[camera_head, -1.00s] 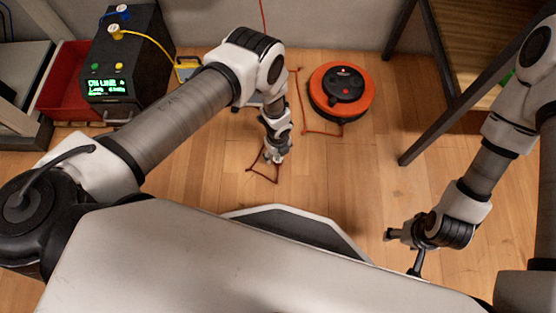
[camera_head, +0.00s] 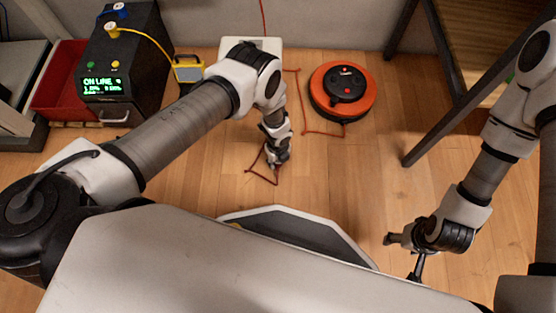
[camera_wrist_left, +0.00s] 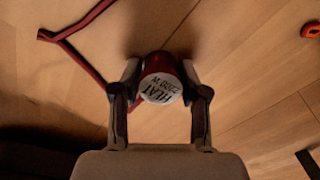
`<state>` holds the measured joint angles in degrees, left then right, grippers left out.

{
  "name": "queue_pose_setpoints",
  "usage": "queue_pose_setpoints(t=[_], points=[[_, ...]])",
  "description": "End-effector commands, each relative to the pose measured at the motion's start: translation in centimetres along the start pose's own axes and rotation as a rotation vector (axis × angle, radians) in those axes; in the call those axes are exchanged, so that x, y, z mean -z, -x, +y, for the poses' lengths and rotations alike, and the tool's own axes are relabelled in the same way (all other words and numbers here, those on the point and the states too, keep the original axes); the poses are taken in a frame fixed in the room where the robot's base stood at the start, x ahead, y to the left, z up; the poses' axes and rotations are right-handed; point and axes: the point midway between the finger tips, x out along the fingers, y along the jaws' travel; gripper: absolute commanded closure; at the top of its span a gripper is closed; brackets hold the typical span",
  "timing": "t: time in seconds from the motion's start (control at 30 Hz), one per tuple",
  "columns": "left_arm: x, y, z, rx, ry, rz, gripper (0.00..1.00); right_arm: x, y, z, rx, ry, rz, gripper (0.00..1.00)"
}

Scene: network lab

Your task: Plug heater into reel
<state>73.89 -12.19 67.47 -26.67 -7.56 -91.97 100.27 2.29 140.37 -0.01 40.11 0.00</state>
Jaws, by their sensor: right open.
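A dark red plug (camera_wrist_left: 160,62) with a white lettered end face, partly readable as "HEAT", sits between the fingers of my left gripper (camera_wrist_left: 161,82) in the left wrist view. Both fingertips appear to touch its sides. In the head view, my left gripper (camera_head: 278,161) points down close to the floor, beside a bent red cord (camera_head: 258,176). The orange and black reel (camera_head: 323,104) lies flat on the floor to its right, well apart. A white box (camera_head: 274,43), possibly the heater, is mostly hidden behind my left arm. My right gripper (camera_head: 389,239) is open and empty.
A black unit with a green display (camera_head: 105,86), a red bin (camera_head: 62,85) and a yellow device (camera_head: 188,70) stand at the left. A red cord (camera_head: 304,115) lies beside the reel. A dark table leg (camera_head: 428,135) stands at right. Floor between gripper and reel is mostly clear.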

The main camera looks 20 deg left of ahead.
Motion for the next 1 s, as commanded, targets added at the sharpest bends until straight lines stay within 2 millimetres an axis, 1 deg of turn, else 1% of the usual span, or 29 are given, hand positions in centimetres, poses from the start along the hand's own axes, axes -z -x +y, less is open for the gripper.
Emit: queue_pose_setpoints(t=[0.03, 0.07, 0.47, 0.63, 0.87, 0.9, 1.0], points=[[0.0, 0.0, 0.0, 0.0, 0.0, 0.0, 0.86, 0.0, 0.0, 0.0, 0.0, 0.0, 0.0, 0.35], [0.0, 0.0, 0.0, 0.0, 0.0, 0.0, 0.91, 0.0, 0.0, 0.0, 0.0, 0.0, 0.0, 0.35], [0.0, 0.2, 0.0, 0.0, 0.001, 0.0, 0.91, 0.0, 0.2, 0.0, 0.0, 0.0, 0.0, 0.35], [0.1, 1.4, -0.1, 0.0, 0.004, 0.0, 0.91, 0.0, 1.1, 0.0, 0.0, 0.0, 0.0, 0.35], [0.5, 4.1, -0.2, 0.001, 0.009, 0.0, 0.91, 0.0, 3.0, 0.0, 0.0, 0.0, 0.0, 0.35], [0.7, 3.6, -0.3, 0.001, 0.01, 0.001, 0.91, 0.0, 2.4, 0.0, 0.0, 0.0, 0.001, 0.35], [1.0, 3.7, -0.5, 0.001, 0.015, 0.001, 0.91, 0.0, 2.2, 0.0, 0.0, 0.0, 0.0, 0.35]])
